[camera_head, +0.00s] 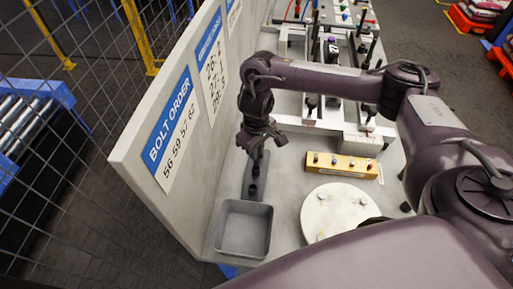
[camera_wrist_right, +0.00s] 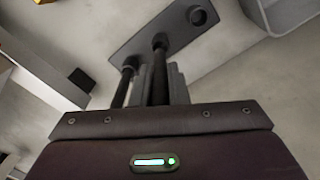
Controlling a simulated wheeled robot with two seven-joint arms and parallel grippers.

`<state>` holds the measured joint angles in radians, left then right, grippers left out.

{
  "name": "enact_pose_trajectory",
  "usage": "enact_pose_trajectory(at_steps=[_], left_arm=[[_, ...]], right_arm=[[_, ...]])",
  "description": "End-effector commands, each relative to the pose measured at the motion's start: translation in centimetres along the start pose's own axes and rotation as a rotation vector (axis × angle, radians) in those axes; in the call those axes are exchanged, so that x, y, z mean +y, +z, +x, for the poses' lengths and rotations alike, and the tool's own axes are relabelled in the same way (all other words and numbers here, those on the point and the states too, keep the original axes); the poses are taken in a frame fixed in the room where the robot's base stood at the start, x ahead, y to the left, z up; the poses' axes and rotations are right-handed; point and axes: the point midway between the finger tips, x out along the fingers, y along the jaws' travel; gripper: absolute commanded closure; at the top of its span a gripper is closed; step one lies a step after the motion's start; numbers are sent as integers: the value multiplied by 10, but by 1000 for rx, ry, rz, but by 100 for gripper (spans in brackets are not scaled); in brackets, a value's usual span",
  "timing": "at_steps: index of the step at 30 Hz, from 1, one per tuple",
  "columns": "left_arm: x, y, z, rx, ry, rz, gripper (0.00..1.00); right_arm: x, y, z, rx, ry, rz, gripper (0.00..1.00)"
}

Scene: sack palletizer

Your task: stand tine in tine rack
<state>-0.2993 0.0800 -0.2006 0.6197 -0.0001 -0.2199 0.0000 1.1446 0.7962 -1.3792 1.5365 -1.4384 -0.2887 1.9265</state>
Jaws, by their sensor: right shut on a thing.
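The tine rack (camera_head: 247,190) is a narrow dark grey plate on the pale table, below my right gripper (camera_head: 262,140). It also shows in the right wrist view (camera_wrist_right: 180,32), with an empty round socket at one end. My right gripper (camera_wrist_right: 172,85) is shut on a dark tine (camera_wrist_right: 158,72), whose far end overlaps the rack's middle socket. I cannot tell whether it is inside the socket or just above it. Another dark rod (camera_wrist_right: 122,90) shows beside it at the rack's other end. My left gripper is not in view.
A grey open bin (camera_head: 243,203) sits in front of the rack. A round white plate (camera_head: 325,213) and a yellow block with several small pegs (camera_head: 342,172) lie to the right. A white wall panel (camera_head: 150,150) with number signs stands close on the left.

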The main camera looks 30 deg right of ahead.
Motion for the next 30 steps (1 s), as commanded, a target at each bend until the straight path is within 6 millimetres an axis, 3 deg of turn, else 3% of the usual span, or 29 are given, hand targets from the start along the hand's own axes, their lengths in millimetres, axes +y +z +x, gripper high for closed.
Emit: enact_pose_trajectory(at_steps=[14, 30], left_arm=[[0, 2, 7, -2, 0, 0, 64], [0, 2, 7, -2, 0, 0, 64]], right_arm=[[0, 0, 15, 0, -1, 0, 100], [0, 0, 15, 0, 0, 0, 100]])
